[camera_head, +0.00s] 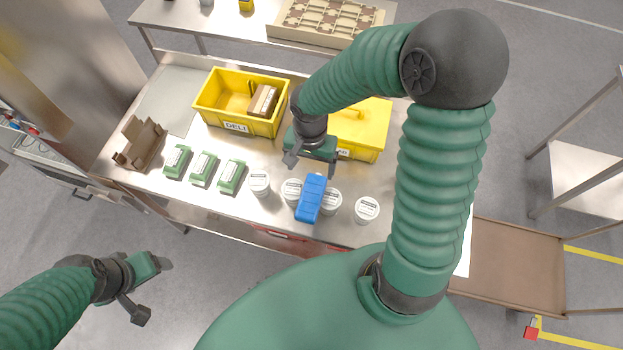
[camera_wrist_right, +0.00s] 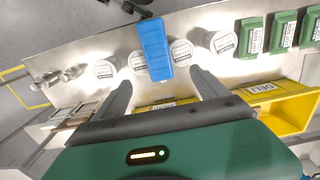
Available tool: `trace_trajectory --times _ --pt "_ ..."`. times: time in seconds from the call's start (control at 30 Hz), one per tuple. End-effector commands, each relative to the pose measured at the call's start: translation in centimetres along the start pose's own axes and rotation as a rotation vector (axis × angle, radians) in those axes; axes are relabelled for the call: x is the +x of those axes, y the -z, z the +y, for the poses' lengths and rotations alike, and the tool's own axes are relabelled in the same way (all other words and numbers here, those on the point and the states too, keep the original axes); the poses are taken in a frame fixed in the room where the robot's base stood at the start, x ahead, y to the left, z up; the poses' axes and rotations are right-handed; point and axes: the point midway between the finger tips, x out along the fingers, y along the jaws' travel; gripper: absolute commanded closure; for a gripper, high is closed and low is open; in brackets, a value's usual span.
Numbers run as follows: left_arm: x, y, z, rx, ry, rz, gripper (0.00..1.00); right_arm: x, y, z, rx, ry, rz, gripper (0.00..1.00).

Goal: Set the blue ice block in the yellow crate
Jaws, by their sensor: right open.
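The blue ice block (camera_head: 310,198) stands out among the white tubs near the front edge of the steel table. In the right wrist view the block (camera_wrist_right: 155,50) lies just beyond my fingers, between them in the picture. The yellow crate (camera_head: 208,108), labelled DELI, is at the back of the table with a brown box in it; it also shows in the right wrist view (camera_wrist_right: 292,102). My right gripper (camera_head: 312,168) is open and empty above the table, apart from the block. My left gripper (camera_head: 152,289) is off the table at lower left, its fingers spread.
White tubs (camera_head: 367,209) flank the block closely. Several green packs (camera_head: 203,168) and a brown cardboard holder (camera_head: 140,143) stand to the left. A second yellow crate (camera_head: 371,128), partly behind my right arm, looks covered. Bare steel shows between packs and crates.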

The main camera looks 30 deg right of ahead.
Motion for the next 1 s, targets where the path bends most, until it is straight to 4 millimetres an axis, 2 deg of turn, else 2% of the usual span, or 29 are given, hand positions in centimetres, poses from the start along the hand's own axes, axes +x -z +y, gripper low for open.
trace_trajectory --times 0.2,0.33,0.57,0.8,1.0 --pt "0.4 -0.1 0.0 0.0 0.0 -0.001 0.27 6.0 -0.1 0.0 -0.005 -0.003 -0.01 0.16" --pt "0.5 -0.2 0.0 0.0 0.0 -0.001 0.27 9.2 0.4 -0.1 -0.004 -0.002 -0.011 0.16" --pt "0.2 -0.1 0.0 0.0 0.0 0.0 0.27 11.8 0.4 0.0 -0.004 -0.001 -0.011 0.16" --pt "-0.3 0.0 0.0 0.0 0.0 0.0 0.27 15.7 0.1 0.0 -0.003 -0.001 -0.008 0.16" --pt "-0.2 0.0 0.0 0.0 0.0 0.0 0.27 16.0 0.1 -0.2 -0.003 0.0 -0.006 0.16"
